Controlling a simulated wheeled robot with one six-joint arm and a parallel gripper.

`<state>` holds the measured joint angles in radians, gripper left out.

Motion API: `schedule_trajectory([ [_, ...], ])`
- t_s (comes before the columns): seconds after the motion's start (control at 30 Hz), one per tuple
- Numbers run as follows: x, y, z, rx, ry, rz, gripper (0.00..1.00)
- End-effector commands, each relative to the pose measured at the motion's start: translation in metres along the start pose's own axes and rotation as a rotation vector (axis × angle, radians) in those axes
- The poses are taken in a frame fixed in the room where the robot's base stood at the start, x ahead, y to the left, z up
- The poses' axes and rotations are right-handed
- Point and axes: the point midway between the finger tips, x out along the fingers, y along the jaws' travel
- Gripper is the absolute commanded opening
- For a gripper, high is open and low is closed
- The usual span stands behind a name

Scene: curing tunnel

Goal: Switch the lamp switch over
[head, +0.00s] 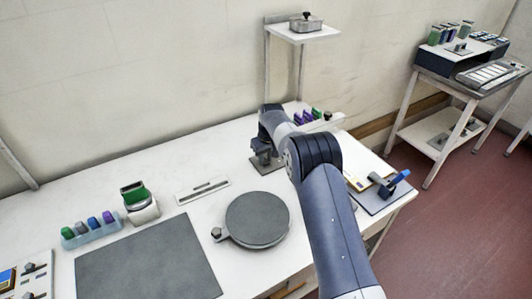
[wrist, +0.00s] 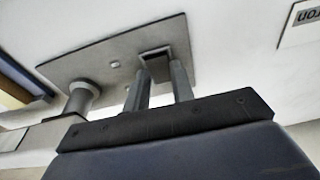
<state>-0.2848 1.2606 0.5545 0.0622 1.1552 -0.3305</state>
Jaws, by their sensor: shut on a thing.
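The lamp switch appears to be the grey plate (head: 266,164) with a dark square slot, on the white bench at the back; most of it is behind my gripper in the head view. In the head view my gripper (head: 264,150) points down at the plate. I cannot tell which way the lever lies.
A round grey disc (head: 257,220) with a small knob lies in front of the switch. A narrow slotted strip (head: 203,190) is to its left. A shelf post (head: 268,70) rises behind. A blue-handled device (head: 388,184) is at right. A white label (wrist: 300,22) is near the plate.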

Motion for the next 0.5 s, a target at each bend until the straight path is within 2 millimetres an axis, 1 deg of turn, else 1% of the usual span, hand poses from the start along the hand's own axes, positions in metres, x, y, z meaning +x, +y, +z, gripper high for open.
schedule_trajectory([
  [0.03,-0.0029,-0.0003,-0.0025,-0.002,-0.01,0.001,0.01],
  [0.2,-0.0019,-0.0005,-0.0025,-0.001,-0.041,0.002,0.01],
  [0.5,-0.0011,-0.0004,-0.0018,0.0,-0.046,0.002,0.01],
])
